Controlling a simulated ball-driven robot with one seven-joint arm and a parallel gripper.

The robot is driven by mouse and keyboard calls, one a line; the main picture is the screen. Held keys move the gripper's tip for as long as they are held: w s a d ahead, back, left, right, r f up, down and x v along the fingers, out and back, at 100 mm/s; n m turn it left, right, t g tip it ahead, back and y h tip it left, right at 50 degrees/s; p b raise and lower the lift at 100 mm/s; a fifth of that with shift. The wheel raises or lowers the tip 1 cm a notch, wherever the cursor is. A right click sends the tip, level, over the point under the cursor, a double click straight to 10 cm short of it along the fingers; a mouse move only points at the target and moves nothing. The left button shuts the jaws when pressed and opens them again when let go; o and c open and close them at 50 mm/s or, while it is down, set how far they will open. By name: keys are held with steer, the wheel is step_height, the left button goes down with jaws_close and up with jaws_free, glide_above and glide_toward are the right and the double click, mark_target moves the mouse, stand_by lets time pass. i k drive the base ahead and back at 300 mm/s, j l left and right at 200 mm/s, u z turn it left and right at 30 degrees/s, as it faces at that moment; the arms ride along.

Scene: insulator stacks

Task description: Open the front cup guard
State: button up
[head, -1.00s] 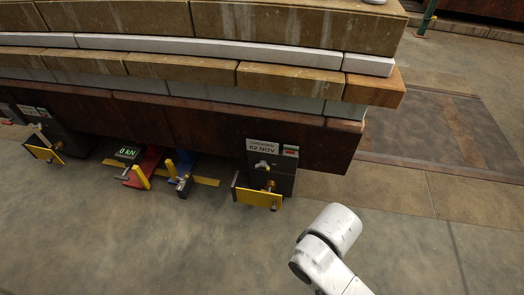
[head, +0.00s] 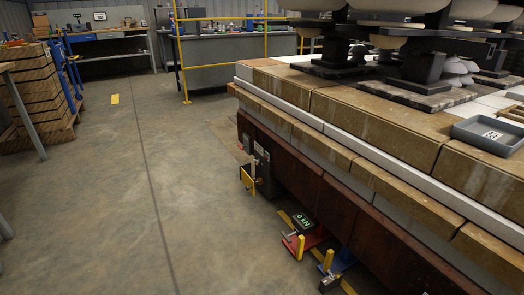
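A yellow plate guard (head: 246,179) stands out from a dark box (head: 265,172) on the side of the long brown base. I cannot tell from this view whether it is the front cup guard. It appears upright, with small fittings between it and the box. The other box and yellow guard seen earlier are out of view now. My gripper is not in view, so its state and its distance from the guard do not show.
A red jack (head: 312,238) with a 0 kN display and a blue jack (head: 340,262) stand low beside the base (head: 310,185). A grey tray (head: 487,136) lies on top. Open floor (head: 100,200) spreads left, with stacked timber (head: 38,95) and a yellow railing (head: 267,48) beyond.

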mark_target(250, 184)
steer(key=i+j, duration=0.2)
steer(key=j, duration=0.15)
steer(key=i+j+z, duration=0.1)
steer(key=j, duration=0.3)
steer(key=i+j+z, duration=0.1)
steer(key=i+j, duration=0.15)
steer(key=j, duration=0.15)
steer(key=i+j, duration=0.15)
steer(key=j, duration=0.25)
steer(key=i+j+z, duration=0.1)
steer(key=j, duration=0.3)
steer(key=i+j, duration=0.25)
steer(key=j, duration=0.15)
steer(key=i+j+z, duration=0.1)
steer(key=j, duration=0.3)
steer(key=i+j+z, duration=0.1)
steer(key=j, duration=0.3)
steer(key=i, duration=0.05)
